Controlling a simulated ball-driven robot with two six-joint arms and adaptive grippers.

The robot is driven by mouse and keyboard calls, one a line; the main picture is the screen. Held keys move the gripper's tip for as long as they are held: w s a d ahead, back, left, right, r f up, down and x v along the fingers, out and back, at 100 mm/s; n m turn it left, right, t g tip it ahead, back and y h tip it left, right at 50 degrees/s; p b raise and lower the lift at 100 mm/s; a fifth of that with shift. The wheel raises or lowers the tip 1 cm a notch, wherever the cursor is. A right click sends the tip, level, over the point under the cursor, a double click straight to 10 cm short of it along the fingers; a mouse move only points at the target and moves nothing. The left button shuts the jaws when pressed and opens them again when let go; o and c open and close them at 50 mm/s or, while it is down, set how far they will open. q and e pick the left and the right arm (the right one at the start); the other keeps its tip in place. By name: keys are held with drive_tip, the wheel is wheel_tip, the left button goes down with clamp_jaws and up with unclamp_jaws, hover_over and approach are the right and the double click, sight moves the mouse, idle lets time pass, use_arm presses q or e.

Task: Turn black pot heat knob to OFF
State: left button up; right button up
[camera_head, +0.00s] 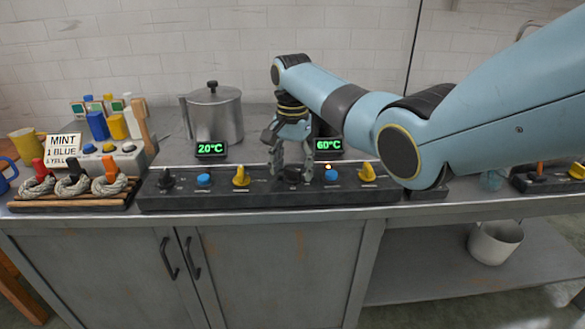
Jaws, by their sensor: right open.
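A dark control panel (270,195) runs along the counter's front edge. Its right half has a black knob (292,176), a blue button (331,176) and a yellow knob (367,173), with a green 60°C display (329,145) behind and a small lit orange lamp (327,166). The knob's markings are too small to read. No black pot shows; my right arm covers the area behind the 60°C display. My left gripper is out of view.
A steel pot (214,117) stands behind a 20°C display (211,149). The panel's left half has another black knob (167,180), a blue button and a yellow knob. Wool skeins (73,185) lie on a rack at left, near a MINT sign (63,149) and bottles.

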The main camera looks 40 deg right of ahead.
drive_tip(key=c, duration=1.2)
drive_tip(key=shift+o, duration=0.2)
